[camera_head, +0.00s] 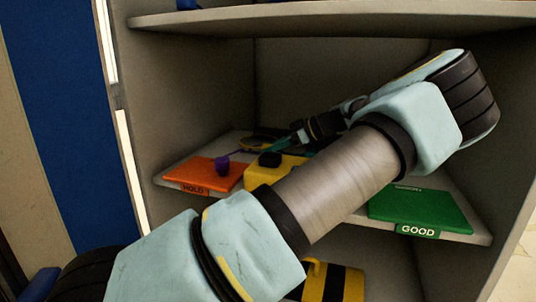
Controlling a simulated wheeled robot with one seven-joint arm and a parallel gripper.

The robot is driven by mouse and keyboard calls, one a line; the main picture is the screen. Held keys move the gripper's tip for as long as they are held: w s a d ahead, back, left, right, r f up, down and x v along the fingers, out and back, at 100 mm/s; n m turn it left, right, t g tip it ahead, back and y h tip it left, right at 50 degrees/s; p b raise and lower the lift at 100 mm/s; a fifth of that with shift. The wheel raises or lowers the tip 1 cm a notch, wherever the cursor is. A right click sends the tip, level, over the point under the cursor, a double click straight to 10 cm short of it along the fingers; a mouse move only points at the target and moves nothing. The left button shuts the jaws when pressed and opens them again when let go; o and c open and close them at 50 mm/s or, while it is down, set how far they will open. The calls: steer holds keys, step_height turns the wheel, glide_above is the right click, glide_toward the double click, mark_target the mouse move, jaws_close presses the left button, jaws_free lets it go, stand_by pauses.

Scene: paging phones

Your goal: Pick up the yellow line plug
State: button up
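No yellow line plug can be made out for certain; my arm covers much of the shelf. A yellow block-like device (262,178) with a black part on top sits on the middle shelf (196,160), partly behind my arm. A thin yellow curved piece (262,137) shows behind it, too small to identify. My gripper (299,134) is above the shelf, behind and to the right of the yellow device, pointing left. Its fingers are small and partly hidden, so whether they are open or hold anything is unclear. A teal piece shows just below them.
An orange HOLD mat (203,174) lies at the shelf's left, with a purple plug (222,166) and cord on it. A green GOOD mat (421,208) lies at the right. The upper shelf (330,18) and side walls close in the space. A black-and-yellow striped object (333,283) is below.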

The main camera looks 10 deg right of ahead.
jaws_close()
steer(key=shift+r, duration=0.1)
